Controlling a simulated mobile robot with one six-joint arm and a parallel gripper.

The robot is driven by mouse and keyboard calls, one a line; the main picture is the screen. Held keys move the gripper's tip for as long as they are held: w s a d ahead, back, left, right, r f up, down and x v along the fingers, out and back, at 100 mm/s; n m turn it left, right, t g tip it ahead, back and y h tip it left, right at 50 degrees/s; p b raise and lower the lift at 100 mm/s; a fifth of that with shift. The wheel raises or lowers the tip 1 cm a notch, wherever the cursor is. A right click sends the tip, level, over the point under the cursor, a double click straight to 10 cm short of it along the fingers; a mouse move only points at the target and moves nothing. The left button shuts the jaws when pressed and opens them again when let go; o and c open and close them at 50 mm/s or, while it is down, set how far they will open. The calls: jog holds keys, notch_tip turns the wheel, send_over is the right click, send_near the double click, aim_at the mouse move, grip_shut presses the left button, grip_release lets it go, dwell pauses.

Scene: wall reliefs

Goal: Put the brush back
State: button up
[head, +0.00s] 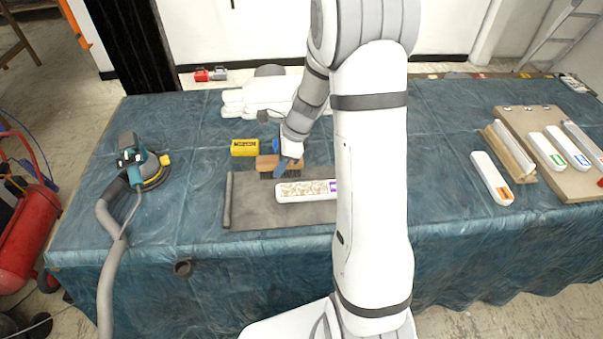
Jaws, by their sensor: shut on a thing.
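The brush (267,163) has a wooden body with dark bristles pointing down. My gripper (283,166), with blue fingers, is shut on the brush at the far left end of my arm. The brush is over or at the back edge of a grey mat (255,208) on the table. I cannot tell whether the bristles touch the surface. Part of the brush is hidden behind my fingers.
A yellow box (245,147) stands just behind the brush. A white patterned relief piece (300,191) lies on the mat, partly behind my arm. White pieces are stacked (250,103) at the back. A sander (143,165) stands left. More white pieces (491,178) lie right.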

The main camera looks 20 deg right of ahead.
jog(key=w+d+m+t+h+b, duration=0.2)
jog(key=w+d+m+b, duration=0.2)
jog(key=w+d+m, duration=0.5)
jog(key=w+d+m+t+h+b, duration=0.15)
jog(key=w+d+m+b, duration=0.3)
jog(key=d, duration=0.95)
jog(key=f, duration=0.5)
jog(key=f+b, duration=0.1)
jog(key=f, duration=0.4)
jog(key=shift+s+a+f, duration=0.15)
jog(key=shift+s, duration=0.05)
jog(key=shift+f, duration=0.1)
jog(key=o, duration=0.9)
jog(key=shift+o, duration=0.2)
